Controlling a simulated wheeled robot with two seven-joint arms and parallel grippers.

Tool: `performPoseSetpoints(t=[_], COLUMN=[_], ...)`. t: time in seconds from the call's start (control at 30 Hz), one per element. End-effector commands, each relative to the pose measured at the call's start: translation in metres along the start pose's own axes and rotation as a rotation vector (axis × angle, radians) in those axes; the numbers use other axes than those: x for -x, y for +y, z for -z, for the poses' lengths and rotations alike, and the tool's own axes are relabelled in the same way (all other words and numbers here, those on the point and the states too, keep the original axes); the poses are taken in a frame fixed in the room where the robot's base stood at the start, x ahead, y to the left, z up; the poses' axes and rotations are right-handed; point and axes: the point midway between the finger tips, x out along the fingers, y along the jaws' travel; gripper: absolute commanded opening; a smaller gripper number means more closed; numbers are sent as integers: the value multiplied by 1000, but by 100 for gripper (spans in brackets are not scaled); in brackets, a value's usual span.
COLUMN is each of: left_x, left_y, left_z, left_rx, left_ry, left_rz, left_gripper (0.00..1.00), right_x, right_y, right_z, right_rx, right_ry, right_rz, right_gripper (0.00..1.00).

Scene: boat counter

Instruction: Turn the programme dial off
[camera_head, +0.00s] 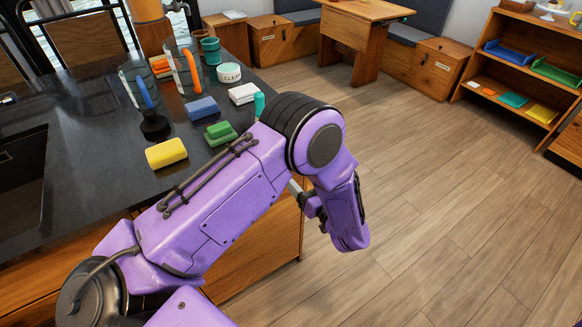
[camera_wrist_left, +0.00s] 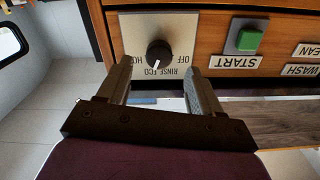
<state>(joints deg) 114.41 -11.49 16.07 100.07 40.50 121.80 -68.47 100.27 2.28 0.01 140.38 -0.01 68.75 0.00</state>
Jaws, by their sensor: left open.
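The programme dial (camera_wrist_left: 158,54) is a round black knob on a pale plate in the left wrist view. The plate is seen upside down, with labels OFF, RINSE, ECO and a partly hidden one. The knob's white mark points towards the RINSE and ECO lettering, not towards OFF. My left gripper (camera_wrist_left: 160,68) is open, with one finger on each side of the knob. I cannot tell whether either finger touches it. In the head view my purple left arm hides the dial, and only part of the left gripper shows. My right gripper is not in view.
A green START button (camera_wrist_left: 248,40) sits right of the dial in the wrist view. On the dark counter (camera_head: 95,185) are a yellow sponge (camera_head: 166,153), a blue sponge (camera_head: 202,108) and glass jugs. Open wooden floor (camera_head: 440,190) lies to the right.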

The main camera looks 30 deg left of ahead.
Motion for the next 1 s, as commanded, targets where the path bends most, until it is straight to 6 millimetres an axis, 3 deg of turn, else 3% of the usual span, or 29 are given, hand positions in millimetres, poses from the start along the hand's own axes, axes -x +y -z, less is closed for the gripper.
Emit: performPoseSetpoints(t=[0.2, 0.33, 0.57, 0.6, 0.77, 1.0], left_x=[-42, -53, -55, -55, -55, -54], left_y=[0, 0, 1, 1, 1, 1], left_z=[1, 0, 0, 0, 0, -1], left_rx=[0, 1, 0, 0, 0, 11], left_ry=[-1, 0, 1, 1, 1, 1], left_rz=[-1, -2, -4, -4, -4, -5], left_gripper=[65, 65, 65, 62, 10, 9], right_x=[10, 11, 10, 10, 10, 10], right_y=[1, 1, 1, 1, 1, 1], right_z=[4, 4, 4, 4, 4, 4], right_rx=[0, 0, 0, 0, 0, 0], right_ry=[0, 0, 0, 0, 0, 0], right_rz=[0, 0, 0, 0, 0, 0], right_gripper=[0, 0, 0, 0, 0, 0])
